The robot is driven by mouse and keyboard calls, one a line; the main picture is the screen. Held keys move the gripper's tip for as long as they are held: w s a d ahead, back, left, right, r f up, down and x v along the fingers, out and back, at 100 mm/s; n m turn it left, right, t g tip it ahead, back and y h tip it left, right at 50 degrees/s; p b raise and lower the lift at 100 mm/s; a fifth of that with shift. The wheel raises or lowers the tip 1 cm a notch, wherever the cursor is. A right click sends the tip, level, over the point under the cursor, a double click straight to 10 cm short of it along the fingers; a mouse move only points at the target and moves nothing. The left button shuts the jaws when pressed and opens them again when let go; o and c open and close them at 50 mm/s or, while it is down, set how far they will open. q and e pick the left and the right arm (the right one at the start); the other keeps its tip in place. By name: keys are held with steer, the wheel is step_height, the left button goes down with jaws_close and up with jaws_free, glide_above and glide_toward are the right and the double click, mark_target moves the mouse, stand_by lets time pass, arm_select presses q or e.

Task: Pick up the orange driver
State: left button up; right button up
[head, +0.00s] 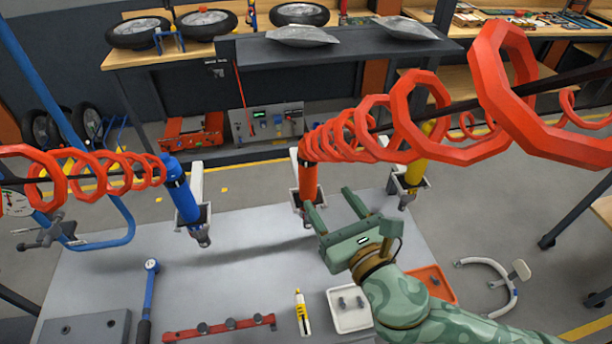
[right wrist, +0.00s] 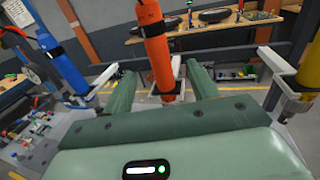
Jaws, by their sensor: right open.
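The orange driver (head: 308,180) hangs upright in a grey holder below a red coiled hose, at the back edge of the grey table. It also shows in the right wrist view (right wrist: 155,45), in line with the gap between my fingers. My right gripper (head: 328,198) is open and empty, just right of and near the driver's lower end. In the right wrist view my fingers (right wrist: 163,72) stand on either side of the driver's lower part; I cannot tell whether its body is between them or just beyond. My left gripper is not in view.
A blue driver (head: 181,190) hangs to the left and a yellow driver (head: 416,170) to the right, in like holders. Large red hose coils (head: 400,120) cross above. The table (head: 230,265) bears a red bar (head: 220,328), a yellow marker (head: 302,312) and a white tray (head: 335,318).

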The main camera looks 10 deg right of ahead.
mark_target(313, 177)
steer(key=x, duration=0.5)
steer(key=shift+w+a, duration=0.15)
steer(key=shift+w, duration=0.15)
steer(key=shift+w+a+p, duration=0.1)
steer(key=shift+w+p, duration=0.2)
steer(key=shift+w, duration=0.25)
steer(key=x, duration=0.5)
steer(key=shift+s+a+r+p, duration=0.1)
steer(key=shift+r+p, duration=0.1)
steer(key=shift+p, duration=0.1)
steer(key=shift+s, duration=0.15)
steer(key=shift+c, duration=0.6)
steer(key=c, duration=1)
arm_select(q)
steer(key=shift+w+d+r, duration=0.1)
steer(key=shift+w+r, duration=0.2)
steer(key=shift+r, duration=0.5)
arm_select(e)
steer(key=shift+r, duration=0.1)
jaws_close()
